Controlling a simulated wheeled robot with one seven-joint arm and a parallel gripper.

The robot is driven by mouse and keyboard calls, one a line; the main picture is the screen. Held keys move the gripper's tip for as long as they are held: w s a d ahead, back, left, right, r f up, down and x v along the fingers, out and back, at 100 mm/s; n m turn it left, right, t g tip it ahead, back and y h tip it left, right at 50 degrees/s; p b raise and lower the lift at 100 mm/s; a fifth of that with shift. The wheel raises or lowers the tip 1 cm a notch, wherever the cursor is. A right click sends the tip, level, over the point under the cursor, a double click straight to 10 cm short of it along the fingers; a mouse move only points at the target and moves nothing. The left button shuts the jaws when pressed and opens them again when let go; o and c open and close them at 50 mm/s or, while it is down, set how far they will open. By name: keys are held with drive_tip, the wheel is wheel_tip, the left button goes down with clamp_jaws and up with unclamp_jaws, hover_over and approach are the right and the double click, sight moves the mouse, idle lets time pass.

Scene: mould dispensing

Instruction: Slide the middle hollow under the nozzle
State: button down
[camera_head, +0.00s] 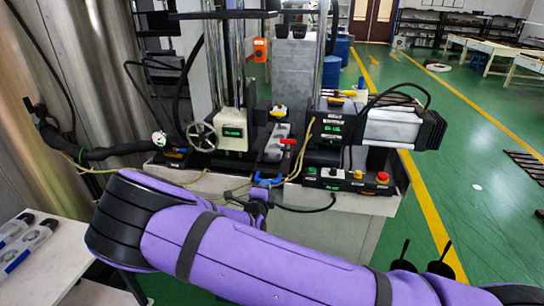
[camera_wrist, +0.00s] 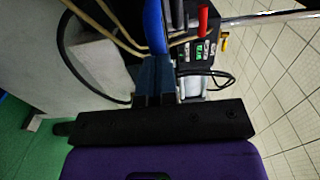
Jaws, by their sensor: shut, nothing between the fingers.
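A pale grey block, perhaps the mould (camera_head: 277,142), sits in the slot between the handwheel unit and the right-hand unit of the machine. I cannot make out its separate hollows, and the nozzle is not clear. A blue handle (camera_head: 266,180) is at the front of that slot; a blue bar also shows in the wrist view (camera_wrist: 155,25). My gripper (camera_head: 260,192) is at the machine's front edge, close to the blue handle and partly hidden by my arm. In the wrist view its fingers (camera_wrist: 155,72) are shut and empty, at the end of the blue bar; I cannot tell whether they touch.
A red lever (camera_head: 288,141) stands right of the slot, and a control box (camera_head: 345,178) with buttons is farther right. Yellow hoses (camera_head: 305,150) and black cables cross the front. A side table (camera_head: 50,265) at the left holds pale slabs with round hollows (camera_head: 30,243).

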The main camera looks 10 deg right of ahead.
drive_tip(key=shift+w+d, duration=0.2)
drive_tip(key=shift+w, duration=0.45)
idle(0.6)
drive_tip(key=v, duration=0.7)
idle(0.6)
